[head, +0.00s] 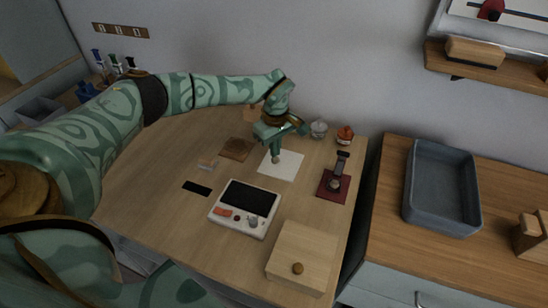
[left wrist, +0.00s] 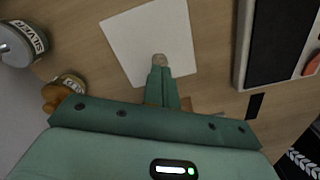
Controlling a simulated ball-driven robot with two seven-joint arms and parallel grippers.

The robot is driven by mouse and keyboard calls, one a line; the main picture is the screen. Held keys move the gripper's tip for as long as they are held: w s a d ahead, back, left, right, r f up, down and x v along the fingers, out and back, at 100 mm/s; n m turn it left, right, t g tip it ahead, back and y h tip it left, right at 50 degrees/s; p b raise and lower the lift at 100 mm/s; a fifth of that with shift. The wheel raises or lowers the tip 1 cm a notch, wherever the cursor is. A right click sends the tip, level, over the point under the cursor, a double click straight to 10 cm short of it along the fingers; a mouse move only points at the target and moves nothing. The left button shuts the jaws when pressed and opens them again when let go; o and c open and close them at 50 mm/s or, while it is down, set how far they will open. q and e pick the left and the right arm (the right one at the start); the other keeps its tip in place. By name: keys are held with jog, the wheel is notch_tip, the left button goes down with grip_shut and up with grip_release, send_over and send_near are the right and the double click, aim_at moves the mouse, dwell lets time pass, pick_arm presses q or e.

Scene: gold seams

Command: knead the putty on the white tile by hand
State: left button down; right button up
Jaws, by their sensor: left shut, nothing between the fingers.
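The white tile (head: 290,163) lies flat on the wooden table, near the middle of the head view. It also shows at the top of the left wrist view (left wrist: 128,35). A small, rough beige-grey lump of putty (left wrist: 158,60) is on the tile, at the tips of my left fingers. My left gripper (head: 275,157) points down over the tile's left part. In the left wrist view its green fingers (left wrist: 161,75) are shut together with nothing between them. The tips are at or touching the putty; contact cannot be told for sure. My right gripper is not in view.
A white device with a dark screen (head: 227,211) stands in front of the tile, a wooden box (head: 305,245) nearer. A dark red mat (head: 330,192) is to the right. Jars (head: 319,130) stand behind. A brown square (head: 236,149) and black strip (head: 197,188) lie left.

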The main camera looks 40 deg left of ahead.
pick_arm(q)
jog(key=shift+f, duration=0.2)
dwell(0.4)
jog(key=shift+f+b, duration=0.35)
jog(key=shift+f, duration=0.05)
jog(key=shift+f, duration=0.15)
dwell(0.9)
jog(key=shift+p, duration=0.35)
jog(key=shift+r+p, duration=0.45)
jog(key=shift+r, duration=0.3)
jog(key=shift+r, duration=0.1)
